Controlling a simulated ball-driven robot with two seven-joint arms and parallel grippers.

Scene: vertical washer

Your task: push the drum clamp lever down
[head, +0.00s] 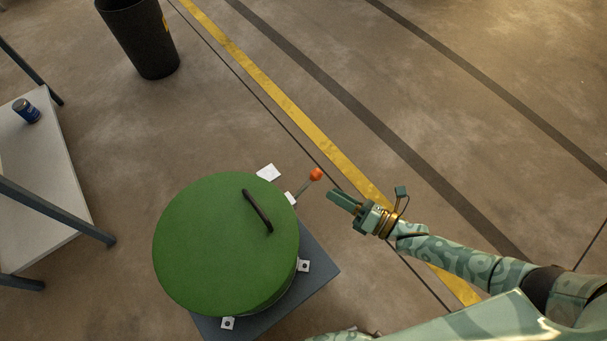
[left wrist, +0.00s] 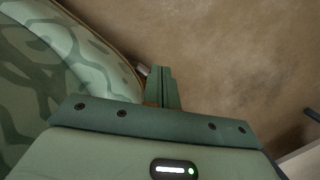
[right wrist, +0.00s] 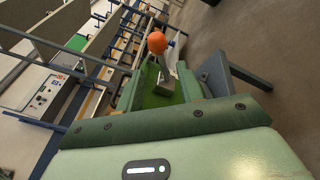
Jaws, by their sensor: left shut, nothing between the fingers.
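The drum is a round green-lidded vessel (head: 205,240) with a dark bar handle (head: 257,211) on top, standing on a grey base. The clamp lever, a thin rod with an orange knob (head: 316,174), sticks out from the drum's upper right edge. In the right wrist view the orange knob (right wrist: 157,43) appears ahead, between the finger lines. My right gripper (head: 340,199) is just right of and below the knob in the head view, apart from it. Its fingers (right wrist: 157,88) are spread and empty. My left gripper (left wrist: 163,88) is shut and empty, pointing at bare floor.
Small white brackets (head: 303,266) stand around the drum on the grey base (head: 318,270). A black bin (head: 140,40) stands at the top left. The floor right of the drum is clear.

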